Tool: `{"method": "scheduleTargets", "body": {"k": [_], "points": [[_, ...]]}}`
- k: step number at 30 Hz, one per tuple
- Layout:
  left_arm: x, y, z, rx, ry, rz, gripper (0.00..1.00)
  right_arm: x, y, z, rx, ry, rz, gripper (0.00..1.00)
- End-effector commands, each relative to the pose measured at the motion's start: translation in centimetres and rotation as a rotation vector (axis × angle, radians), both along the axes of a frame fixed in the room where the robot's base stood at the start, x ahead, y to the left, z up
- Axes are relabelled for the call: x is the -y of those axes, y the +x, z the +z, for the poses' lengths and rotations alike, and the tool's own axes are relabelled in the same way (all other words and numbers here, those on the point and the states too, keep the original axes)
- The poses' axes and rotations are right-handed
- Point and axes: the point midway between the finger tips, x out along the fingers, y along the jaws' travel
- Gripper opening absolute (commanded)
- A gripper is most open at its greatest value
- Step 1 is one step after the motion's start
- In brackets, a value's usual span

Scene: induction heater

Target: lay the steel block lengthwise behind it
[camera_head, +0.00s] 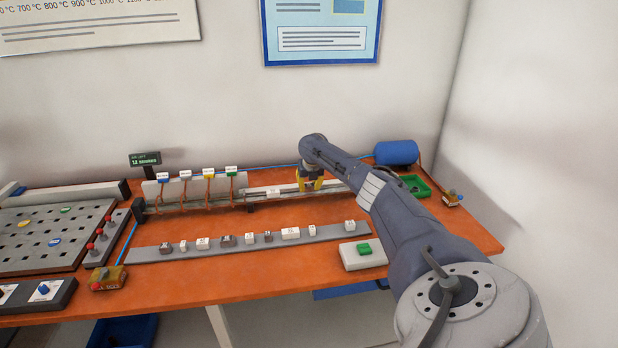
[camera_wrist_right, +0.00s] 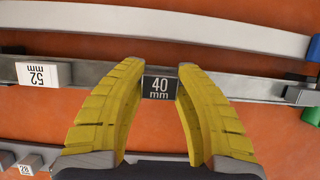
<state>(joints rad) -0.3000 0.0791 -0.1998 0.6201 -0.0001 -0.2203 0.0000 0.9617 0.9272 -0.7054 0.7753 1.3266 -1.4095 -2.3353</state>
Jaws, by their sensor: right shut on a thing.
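My right gripper (camera_head: 311,184) is at the long metal rail at the back of the table. Its yellow fingers (camera_wrist_right: 160,88) are shut on a dark grey block labelled 40 mm (camera_wrist_right: 158,86), which looks like the steel block. The block is over or in the rail channel (camera_wrist_right: 232,86); I cannot tell whether it rests there. A white block labelled 52 mm (camera_wrist_right: 38,74) lies in the rail to the left, apart from the held block. It also shows in the head view (camera_head: 273,192). My left gripper is not in view.
Copper coils with coloured tags (camera_head: 209,188) stand along the rail's left part. A grey strip (camera_head: 150,254) with several labelled blocks lies in front. A green button box (camera_head: 363,256), green tray (camera_head: 416,190) and blue cylinder (camera_head: 396,152) are at the right.

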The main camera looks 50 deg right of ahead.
Motion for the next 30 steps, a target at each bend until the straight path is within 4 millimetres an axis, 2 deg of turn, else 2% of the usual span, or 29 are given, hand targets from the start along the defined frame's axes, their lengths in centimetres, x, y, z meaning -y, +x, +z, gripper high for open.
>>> {"method": "scheduleTargets", "body": {"k": [4, 15, 30], "points": [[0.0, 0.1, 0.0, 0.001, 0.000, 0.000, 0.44, 0.0, 0.0, -0.9, 0.000, 0.000, -0.001, 0.00], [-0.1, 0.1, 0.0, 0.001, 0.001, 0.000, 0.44, -1.4, 1.2, -0.8, 0.002, 0.001, -0.001, 0.00], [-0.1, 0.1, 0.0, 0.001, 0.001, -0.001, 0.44, -1.9, 1.6, -0.8, 0.001, 0.000, -0.001, 0.00]]}}
